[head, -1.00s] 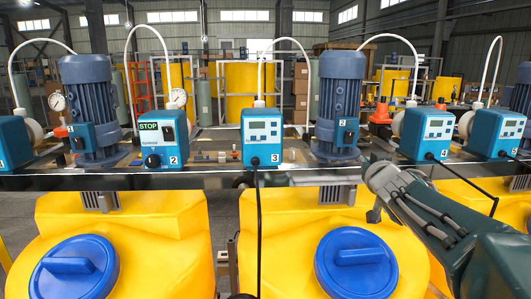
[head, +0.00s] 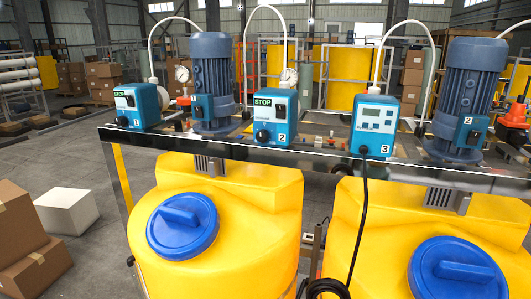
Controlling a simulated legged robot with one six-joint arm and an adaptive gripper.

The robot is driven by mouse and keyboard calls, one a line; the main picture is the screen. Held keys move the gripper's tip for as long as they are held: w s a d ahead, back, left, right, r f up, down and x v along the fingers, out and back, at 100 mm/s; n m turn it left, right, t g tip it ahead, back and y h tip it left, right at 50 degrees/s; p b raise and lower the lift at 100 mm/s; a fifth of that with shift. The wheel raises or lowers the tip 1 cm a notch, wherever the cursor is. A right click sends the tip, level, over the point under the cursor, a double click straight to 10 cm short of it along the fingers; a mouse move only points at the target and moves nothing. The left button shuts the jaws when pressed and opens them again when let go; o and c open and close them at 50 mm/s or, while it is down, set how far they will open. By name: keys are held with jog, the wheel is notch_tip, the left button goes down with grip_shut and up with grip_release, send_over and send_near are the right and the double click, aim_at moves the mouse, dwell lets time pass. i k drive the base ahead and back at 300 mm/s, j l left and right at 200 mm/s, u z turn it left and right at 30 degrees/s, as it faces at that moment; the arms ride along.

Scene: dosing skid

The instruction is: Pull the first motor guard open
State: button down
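The left blue finned motor (head: 212,72) stands upright on the skid's top rail between dosing pumps 1 and 2. A small blue box (head: 203,108) is on its front side; its mark is too small to read surely. I cannot make out an open cover or guard on this motor. A second blue motor (head: 470,75) stands at the right, with a blue box marked 2 (head: 469,133) on its front. My gripper and arm are out of view.
Pump 1 (head: 137,106), pump 2 (head: 270,117) and pump 3 (head: 375,127) stand along the metal rail (head: 240,149). Yellow tanks (head: 220,245) with blue lids (head: 182,226) are below. Cartons (head: 22,225) and a white block (head: 67,212) lie on the floor at left; bare floor is between.

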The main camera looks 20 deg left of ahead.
aim_at(214, 167)
jog(key=j+u, duration=0.35)
jog(key=j, duration=1)
